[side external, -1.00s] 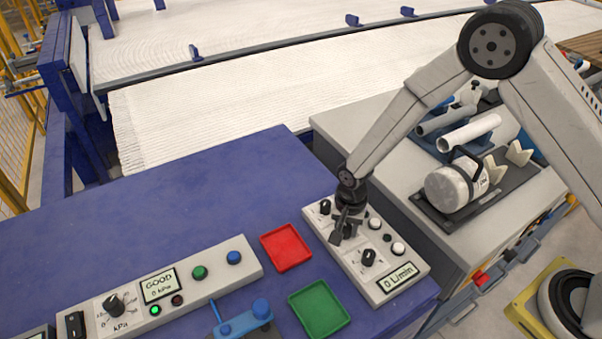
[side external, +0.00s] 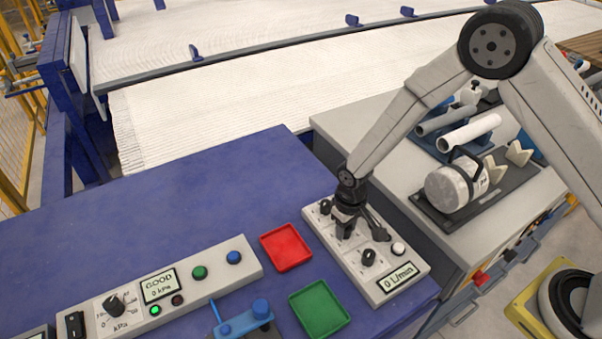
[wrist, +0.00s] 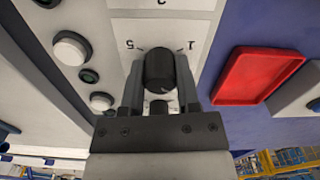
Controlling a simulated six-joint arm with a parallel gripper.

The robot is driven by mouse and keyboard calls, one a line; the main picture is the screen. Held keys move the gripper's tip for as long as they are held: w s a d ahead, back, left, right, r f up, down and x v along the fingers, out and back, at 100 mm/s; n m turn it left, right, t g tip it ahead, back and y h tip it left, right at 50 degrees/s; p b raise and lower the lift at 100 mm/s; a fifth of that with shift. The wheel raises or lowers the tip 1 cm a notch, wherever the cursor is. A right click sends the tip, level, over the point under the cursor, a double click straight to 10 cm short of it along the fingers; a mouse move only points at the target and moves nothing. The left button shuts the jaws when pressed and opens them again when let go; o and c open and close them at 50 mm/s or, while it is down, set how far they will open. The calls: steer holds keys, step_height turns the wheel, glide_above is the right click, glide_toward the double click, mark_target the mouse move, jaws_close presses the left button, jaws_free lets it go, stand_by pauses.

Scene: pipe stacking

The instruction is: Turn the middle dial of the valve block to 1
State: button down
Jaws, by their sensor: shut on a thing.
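The valve block (side external: 412,268) is a light grey panel at the right end of the blue table, with dials in a row and a display reading 0 L/min. My gripper (side external: 346,228) points down over its middle dial and hides it in the side view. In the wrist view the black round middle dial (wrist: 160,66) sits between the two fingers of my gripper (wrist: 161,78), which are shut on it. The printed 5 shows to the dial's upper left and the 1 to its upper right. I cannot tell which number the dial points to.
Another dial (side external: 368,257) is close in front of my gripper, and one (side external: 325,207) is behind it. A white button (side external: 398,249) is beside them. A red tray (side external: 286,247) and a green tray (side external: 319,308) lie left of the block. The blue table behind is clear.

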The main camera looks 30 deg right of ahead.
steer(key=n, duration=1.4)
stand_by(0.4)
steer(key=shift+c, duration=1.6)
jaws_free()
steer(key=shift+r, duration=0.1)
steer(key=shift+r, duration=3.85)
